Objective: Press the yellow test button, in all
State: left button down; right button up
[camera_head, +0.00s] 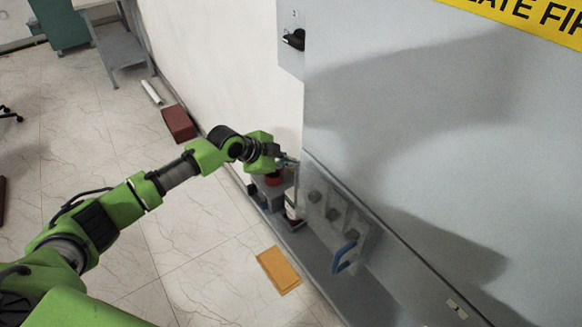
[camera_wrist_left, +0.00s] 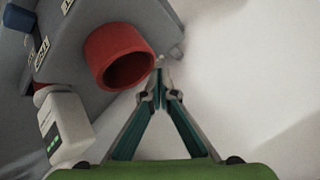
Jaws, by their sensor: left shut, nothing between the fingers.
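My left gripper (camera_head: 288,162) is shut and empty beside the edge of the large grey cabinet (camera_head: 400,110). In the left wrist view its fingertips (camera_wrist_left: 160,78) meet close to a red hollow cylinder (camera_wrist_left: 120,57); I cannot tell whether they touch it. The cylinder sticks out of a grey box (camera_wrist_left: 85,40) with small labels. In the head view this red part (camera_head: 272,180) shows just below the gripper. I cannot make out a yellow test button in either view. My right gripper is out of view.
A white device with green lights (camera_wrist_left: 65,128) sits beside the grey box. A blue handle (camera_head: 345,252) is on the low transparent panel. An orange-yellow flat piece (camera_head: 278,270) and a dark red box (camera_head: 178,124) lie on the tiled floor. Floor at left is mostly clear.

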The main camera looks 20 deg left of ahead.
aim_at(289, 172)
pick_arm(q)
jog(key=shift+r, duration=0.55)
jog(key=shift+p, duration=0.3)
notch_tip(289, 172, up, 5)
jog(key=p, duration=0.4)
jog(key=shift+f, duration=0.1)
dwell(0.4)
